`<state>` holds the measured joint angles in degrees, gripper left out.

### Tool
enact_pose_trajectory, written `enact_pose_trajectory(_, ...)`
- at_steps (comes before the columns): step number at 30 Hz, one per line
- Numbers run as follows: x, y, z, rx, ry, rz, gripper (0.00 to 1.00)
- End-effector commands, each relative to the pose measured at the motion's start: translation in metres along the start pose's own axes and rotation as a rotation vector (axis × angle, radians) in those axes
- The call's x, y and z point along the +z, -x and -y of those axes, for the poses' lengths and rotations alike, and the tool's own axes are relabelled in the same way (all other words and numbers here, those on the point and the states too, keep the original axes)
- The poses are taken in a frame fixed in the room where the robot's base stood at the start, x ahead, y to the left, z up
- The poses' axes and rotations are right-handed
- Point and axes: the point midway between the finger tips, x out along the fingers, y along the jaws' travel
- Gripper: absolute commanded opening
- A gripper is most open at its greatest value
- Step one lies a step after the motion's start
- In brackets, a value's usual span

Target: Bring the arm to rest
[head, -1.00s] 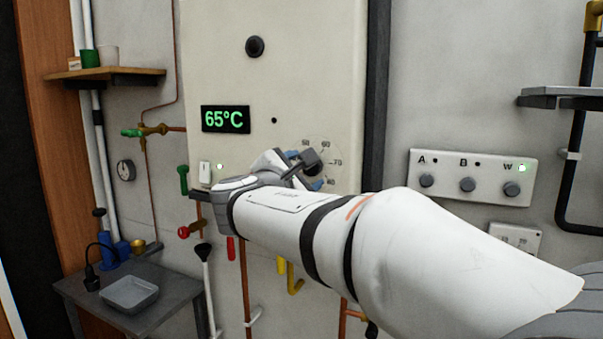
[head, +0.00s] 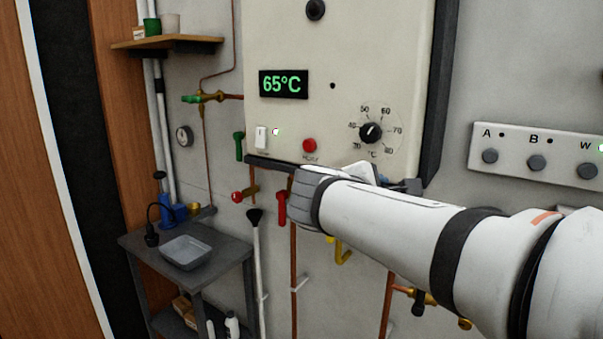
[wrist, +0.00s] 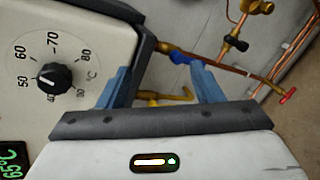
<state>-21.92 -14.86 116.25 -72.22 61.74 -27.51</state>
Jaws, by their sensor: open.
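My gripper (wrist: 157,88) is open and empty in the wrist view, its two blue fingers apart. It is below and to the right of the boiler's black temperature dial (wrist: 54,77), not touching it. In the head view the white arm reaches in from the right, and its wrist hides most of the gripper near the boiler's lower edge. The dial (head: 371,132) is in plain view there, its pointer toward the top right. The green display (head: 283,84) reads 65°C.
A red button (head: 309,145) and a white switch (head: 261,138) sit on the boiler front. Copper pipes and a red-handled valve (head: 281,207) hang below it. A grey table (head: 216,260) with a tray stands at lower left. A switch panel (head: 540,154) is at right.

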Motion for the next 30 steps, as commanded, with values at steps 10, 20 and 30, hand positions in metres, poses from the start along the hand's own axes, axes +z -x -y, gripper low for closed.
enact_pose_trajectory(10,0.001,0.013,0.203,-0.675,-0.747,-0.074,0.60)
enact_pose_trajectory(20,-0.026,0.054,0.280,-1.052,-1.292,-0.015,0.60)
enact_pose_trajectory(30,-0.029,0.058,0.284,-1.082,-1.339,-0.007,0.60)
